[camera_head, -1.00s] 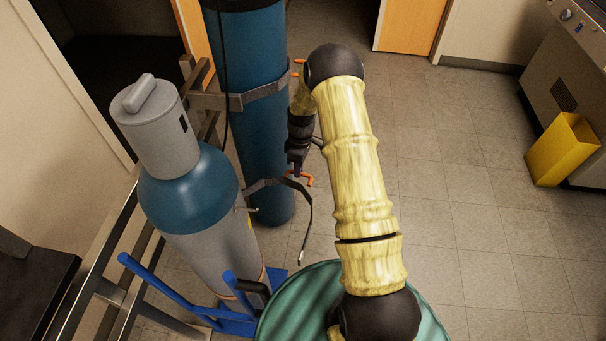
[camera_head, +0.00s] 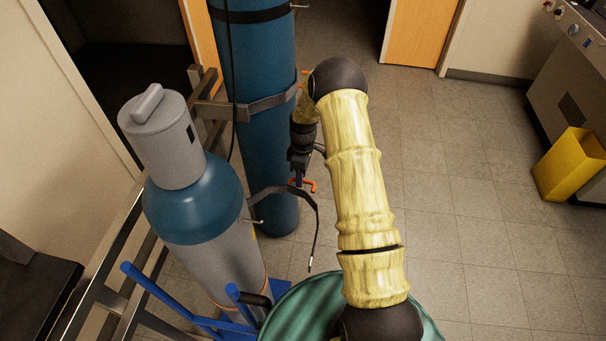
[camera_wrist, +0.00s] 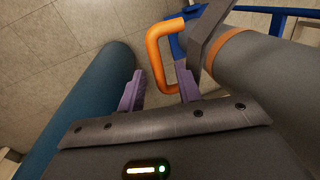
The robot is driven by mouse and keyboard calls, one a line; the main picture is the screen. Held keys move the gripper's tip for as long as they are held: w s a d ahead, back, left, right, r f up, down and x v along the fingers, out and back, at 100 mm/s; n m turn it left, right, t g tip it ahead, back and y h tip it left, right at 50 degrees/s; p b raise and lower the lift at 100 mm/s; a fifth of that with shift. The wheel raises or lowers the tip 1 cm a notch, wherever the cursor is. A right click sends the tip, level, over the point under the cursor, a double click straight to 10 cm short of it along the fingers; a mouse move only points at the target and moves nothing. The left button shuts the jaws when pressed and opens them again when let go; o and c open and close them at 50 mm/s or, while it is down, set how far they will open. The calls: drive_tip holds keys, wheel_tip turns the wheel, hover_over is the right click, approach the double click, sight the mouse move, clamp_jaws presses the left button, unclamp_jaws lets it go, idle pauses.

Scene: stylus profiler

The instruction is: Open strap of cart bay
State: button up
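A dark strap (camera_head: 317,222) with an orange handle (camera_head: 311,186) runs from beside the grey-capped cylinder (camera_head: 205,200) and bends down, its lower end hanging free with a pale tip. My gripper (camera_head: 298,180) is at the orange handle, between the two cylinders. In the wrist view, my gripper's purple fingers (camera_wrist: 160,88) stand apart. The orange handle (camera_wrist: 157,55) is at the right finger, its lower end partly hidden there; I cannot tell whether they touch. A dark grey band, apparently the strap (camera_wrist: 208,35), passes just right of the handle.
A tall blue cylinder (camera_head: 262,145) stands behind, held by another strap (camera_head: 270,104) at a metal rail (camera_head: 210,108). A blue hand cart (camera_head: 165,293) is under the grey-capped cylinder. A yellow bin (camera_head: 568,168) stands right. The floor (camera_head: 470,170) right of my arm is clear.

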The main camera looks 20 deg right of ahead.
wheel_tip(320, 180, up, 17)
drive_tip(key=w+d, duration=0.1)
drive_tip(key=w, duration=0.1)
drive_tip(key=shift+w+d+b, duration=0.25)
drive_tip(key=shift+w+b, duration=0.05)
drive_tip(key=shift+w, duration=0.05)
drive_tip(key=shift+r, duration=0.1)
idle(0.4)
drive_tip(key=s+a+r+m+t+p, duration=0.1)
drive_tip(key=s+r+m, duration=0.3)
drive_tip(key=s, duration=0.4)
drive_tip(key=s+a+r+m+t+p, duration=0.2)
drive_tip(key=s+r+m+p, duration=0.2)
drive_tip(key=s, duration=0.5)
drive_tip(key=s+a+r+m+t+h+p, duration=0.1)
drive_tip(key=s+r+m+p, duration=0.2)
drive_tip(key=s+r, duration=0.3)
drive_tip(key=s+m, duration=0.1)
drive_tip(key=s, duration=0.2)
drive_tip(key=shift+a, duration=0.35)
